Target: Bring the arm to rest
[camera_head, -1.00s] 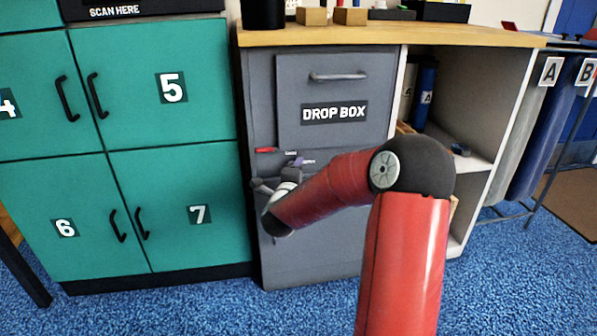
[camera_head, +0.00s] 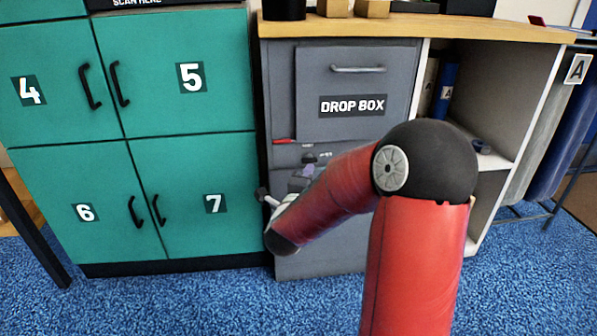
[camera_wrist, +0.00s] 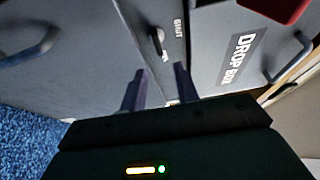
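My arm reaches toward the grey drop box cabinet (camera_head: 290,85); its elbow is bent and its forearm angles down to the left. My gripper (camera_wrist: 161,78) shows two fingers apart in the wrist view, with nothing visible between them. In the head view, the gripper is partly hidden behind the forearm, in front of the cabinet below the drop box door (camera_head: 343,75). That door looks closed. In the wrist view, a dark latch handle (camera_wrist: 158,41) lies just beyond the fingertips, beside a small label reading "SHUT". I cannot tell whether the fingers touch anything.
Green numbered lockers (camera_head: 160,90) stand at the left. A wooden counter top (camera_head: 410,25) runs above the cabinet. Open shelves (camera_head: 485,110) with binders are at the right. A red piece (camera_head: 284,141) sits on the cabinet front. Blue carpet (camera_head: 200,300) lies clear in front.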

